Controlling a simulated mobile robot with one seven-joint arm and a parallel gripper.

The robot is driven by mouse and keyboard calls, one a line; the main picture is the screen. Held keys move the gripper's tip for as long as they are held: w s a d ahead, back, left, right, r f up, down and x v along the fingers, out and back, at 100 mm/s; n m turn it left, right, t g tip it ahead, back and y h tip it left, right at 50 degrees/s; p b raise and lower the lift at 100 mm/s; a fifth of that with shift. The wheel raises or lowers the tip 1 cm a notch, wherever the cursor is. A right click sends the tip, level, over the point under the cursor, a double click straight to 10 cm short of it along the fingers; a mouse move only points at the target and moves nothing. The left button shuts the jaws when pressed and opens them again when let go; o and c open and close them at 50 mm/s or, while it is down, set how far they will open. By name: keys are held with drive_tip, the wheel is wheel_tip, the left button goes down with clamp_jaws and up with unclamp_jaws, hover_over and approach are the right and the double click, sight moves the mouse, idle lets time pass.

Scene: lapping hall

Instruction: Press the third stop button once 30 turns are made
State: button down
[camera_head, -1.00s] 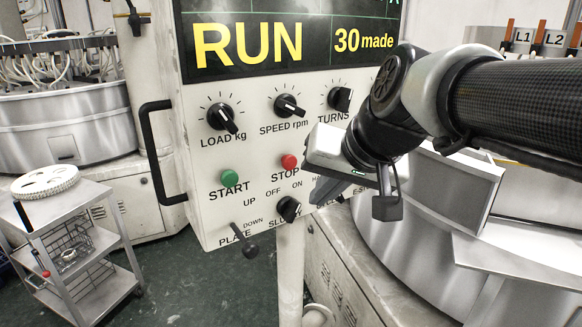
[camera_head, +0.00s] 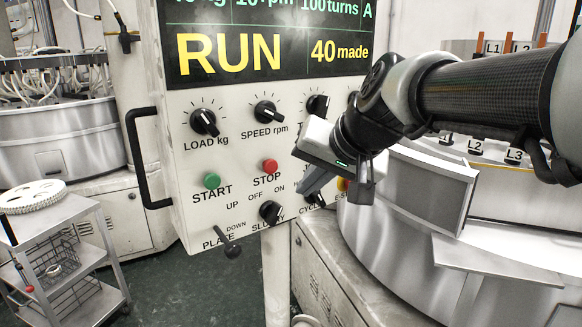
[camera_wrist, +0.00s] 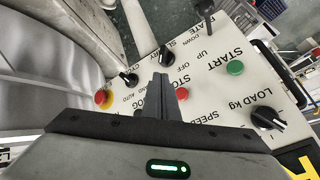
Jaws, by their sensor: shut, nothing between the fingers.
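The control panel (camera_head: 185,130) has a display (camera_head: 270,45) reading "RUN", "100 turns" and "40 made". A red button labelled STOP (camera_head: 270,166) sits beside the green START button (camera_head: 212,181). In the wrist view the red STOP button (camera_wrist: 182,94) is partly hidden by my fingers. My gripper (camera_head: 304,192) is shut and empty, in front of the panel, to the right of and below STOP in the head view; its fingers also show in the wrist view (camera_wrist: 166,82). I cannot tell whether the fingertips touch the panel. Only one button labelled plain STOP shows.
A red and yellow emergency stop (camera_wrist: 103,97) is on the same panel, mostly behind my gripper in the head view. Black knobs (camera_head: 204,122) and a PLATE lever (camera_head: 231,250) are nearby. A handle (camera_head: 141,160) juts from the panel's left. A trolley (camera_head: 70,245) stands lower left.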

sight(279, 167)
drive_tip(key=w+a+p, duration=0.2)
drive_tip(key=w+a, duration=0.2)
drive_tip(key=w, duration=0.2)
drive_tip(key=shift+w+a+p, duration=0.3)
drive_tip(key=shift+p, duration=0.1)
drive_tip(key=shift+w, duration=0.1)
idle(1.7)
drive_tip(key=shift+w+a, duration=0.25)
drive_tip(key=shift+w+a+p, duration=0.25)
drive_tip(key=shift+w+p, duration=0.05)
drive_tip(key=shift+w, duration=0.1)
idle(0.9)
drive_tip(key=shift+s+d+b, duration=0.5)
drive_tip(key=shift+s+b, duration=0.05)
drive_tip(key=shift+s, duration=0.2)
